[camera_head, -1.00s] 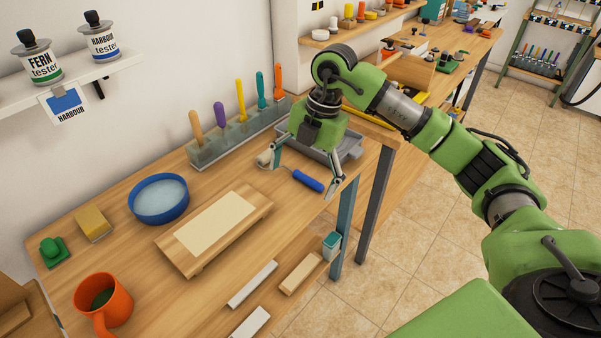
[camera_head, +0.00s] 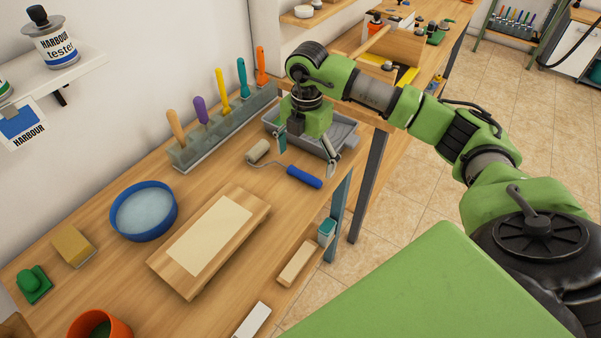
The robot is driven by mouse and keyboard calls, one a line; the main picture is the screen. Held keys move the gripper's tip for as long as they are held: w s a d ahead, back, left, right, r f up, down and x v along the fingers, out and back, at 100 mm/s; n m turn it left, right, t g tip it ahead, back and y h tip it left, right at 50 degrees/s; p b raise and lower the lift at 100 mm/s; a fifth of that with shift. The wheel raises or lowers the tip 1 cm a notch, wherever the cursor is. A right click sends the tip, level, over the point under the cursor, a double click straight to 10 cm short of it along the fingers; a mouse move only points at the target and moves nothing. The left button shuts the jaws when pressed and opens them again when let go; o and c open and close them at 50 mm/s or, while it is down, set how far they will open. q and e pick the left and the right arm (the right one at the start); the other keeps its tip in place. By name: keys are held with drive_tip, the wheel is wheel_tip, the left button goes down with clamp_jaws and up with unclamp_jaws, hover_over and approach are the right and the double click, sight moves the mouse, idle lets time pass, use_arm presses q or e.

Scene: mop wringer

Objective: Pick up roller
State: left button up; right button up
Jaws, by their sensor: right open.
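The roller lies on the wooden bench, with a beige roller head (camera_head: 258,151) on the left and a blue handle (camera_head: 304,177) on the right, joined by a thin metal rod. My right gripper (camera_head: 306,162) is open above and just behind the roller, with its fingers pointing down and spread wide. The right finger shows near the handle's far end, the left one behind the roller head. I see no contact with the roller. My left gripper is not in view.
A grey paint tray (camera_head: 345,140) sits behind the gripper. A rack (camera_head: 222,130) of several coloured-handled tools stands along the wall. A blue bowl (camera_head: 143,233) and a wooden board (camera_head: 256,205) with a pale sheet are nearer. The bench's right edge is close to the handle.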

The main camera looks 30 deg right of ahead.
sight(305, 175)
drive_tip(key=shift+f+p, duration=0.35)
drive_tip(key=shift+f, duration=0.2)
wheel_tip(305, 175, down, 4)
drive_tip(key=shift+w+r+p, duration=0.1)
drive_tip(key=shift+r+p, duration=0.1)
drive_tip(key=shift+p, duration=0.45)
drive_tip(key=shift+f, duration=0.4)
drive_tip(key=c, duration=1.2)
